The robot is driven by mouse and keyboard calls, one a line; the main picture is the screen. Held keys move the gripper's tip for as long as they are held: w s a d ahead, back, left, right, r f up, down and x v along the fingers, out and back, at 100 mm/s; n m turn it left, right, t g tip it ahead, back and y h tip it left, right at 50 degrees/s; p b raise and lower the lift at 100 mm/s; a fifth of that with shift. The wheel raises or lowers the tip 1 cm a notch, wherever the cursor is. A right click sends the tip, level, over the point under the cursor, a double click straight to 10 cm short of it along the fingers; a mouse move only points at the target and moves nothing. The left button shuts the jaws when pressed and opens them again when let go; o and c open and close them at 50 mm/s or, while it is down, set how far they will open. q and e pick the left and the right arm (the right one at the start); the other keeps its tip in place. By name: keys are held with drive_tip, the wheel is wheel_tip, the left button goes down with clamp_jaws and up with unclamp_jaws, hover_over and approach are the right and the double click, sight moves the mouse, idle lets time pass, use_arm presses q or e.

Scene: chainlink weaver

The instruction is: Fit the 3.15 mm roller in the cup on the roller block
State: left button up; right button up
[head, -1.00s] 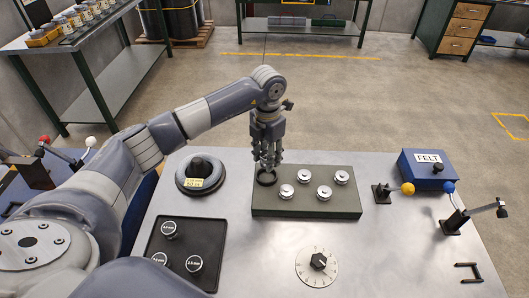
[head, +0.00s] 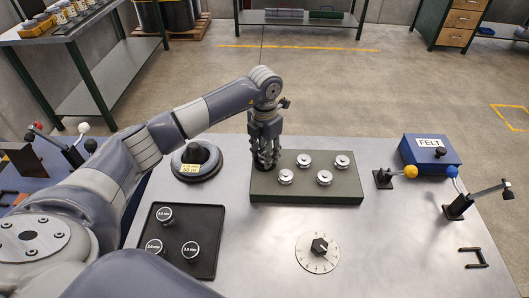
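The dark grey roller block (head: 300,191) lies on the metal bench, with several silver rollers (head: 324,177) upright on it. My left gripper (head: 265,165) points straight down at the block's left end, its fingertips low over or in the place of the dark cup. The gripper hides the cup now. Its fingers look close together; whether a roller is between them cannot be made out. I cannot pick out the 3.15 mm roller. The black tray (head: 211,222) holds three black-topped rollers (head: 164,214), one marked 4.0 mm. My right gripper is not in view.
A round dial (head: 319,250) lies in front. A blue FELT box (head: 431,152) and ball-ended levers (head: 410,172) are at the right. Bench between dial and right edge is mostly clear.

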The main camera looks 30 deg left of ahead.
use_arm(q)
drive_tip(key=o, duration=0.4)
drive_tip(key=shift+s+d+f, duration=0.1)
drive_tip(key=shift+s+f, duration=0.2)
drive_tip(key=shift+f, duration=0.25)
drive_tip(key=shift+o, duration=0.3)
drive_tip(key=shift+w+f, duration=0.1)
drive_tip(key=shift+w, duration=0.05)
wheel_tip(320, 180, up, 12)
drive_tip(key=shift+w+r, duration=0.15)
drive_tip(key=shift+r, duration=0.1)
drive_tip(key=shift+d+f, duration=0.1)
